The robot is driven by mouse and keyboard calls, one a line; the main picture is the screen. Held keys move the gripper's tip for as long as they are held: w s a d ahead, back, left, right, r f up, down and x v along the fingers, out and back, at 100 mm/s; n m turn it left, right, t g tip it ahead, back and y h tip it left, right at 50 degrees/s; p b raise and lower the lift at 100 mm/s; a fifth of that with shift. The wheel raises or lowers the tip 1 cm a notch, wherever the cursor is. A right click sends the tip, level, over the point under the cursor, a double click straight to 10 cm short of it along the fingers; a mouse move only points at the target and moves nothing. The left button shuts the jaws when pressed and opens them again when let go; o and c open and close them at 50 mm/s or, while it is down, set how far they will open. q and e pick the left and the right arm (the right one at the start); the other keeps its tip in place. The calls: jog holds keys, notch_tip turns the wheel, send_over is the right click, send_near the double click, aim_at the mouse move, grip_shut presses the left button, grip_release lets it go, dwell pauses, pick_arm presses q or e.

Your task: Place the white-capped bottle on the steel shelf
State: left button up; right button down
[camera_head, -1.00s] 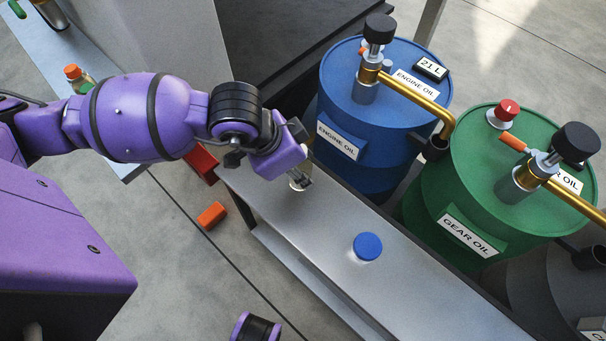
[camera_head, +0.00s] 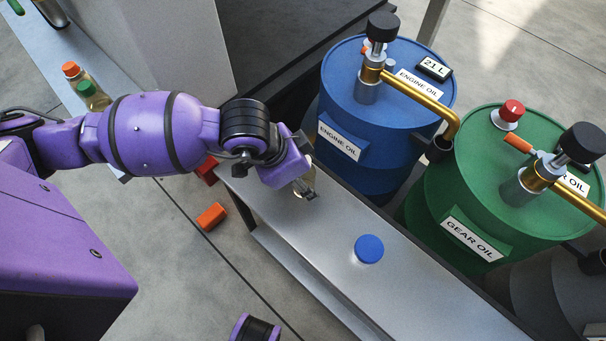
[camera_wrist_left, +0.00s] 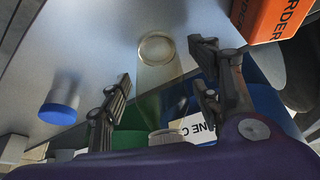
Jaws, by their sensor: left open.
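The white-capped bottle (camera_wrist_left: 156,75) is clear and stands upright on the grey steel shelf (camera_head: 310,238), at its far left end. Its pale cap (camera_wrist_left: 167,136) shows low in the left wrist view, partly hidden by my wrist. In the head view my left gripper (camera_head: 304,187) covers most of the bottle. In the left wrist view the fingers of my left gripper (camera_wrist_left: 166,100) are spread apart on either side of the bottle, with gaps showing. My right gripper is not in view.
A blue-capped bottle (camera_head: 369,249) stands further along the shelf. Blue (camera_head: 376,150) and green (camera_head: 475,200) oil drums stand behind it. An orange box (camera_wrist_left: 272,18) is close to the gripper. Bottles with orange (camera_head: 71,69) and green (camera_head: 86,88) caps stand at the left.

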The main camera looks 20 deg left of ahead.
pick_arm(q)
jog(key=shift+a+r, duration=0.1)
jog(key=shift+r, duration=0.25)
jog(key=p+v, duration=0.2)
jog(key=v, duration=0.9)
jog(key=shift+s+r+p, duration=0.2)
jog(key=shift+p, duration=0.15)
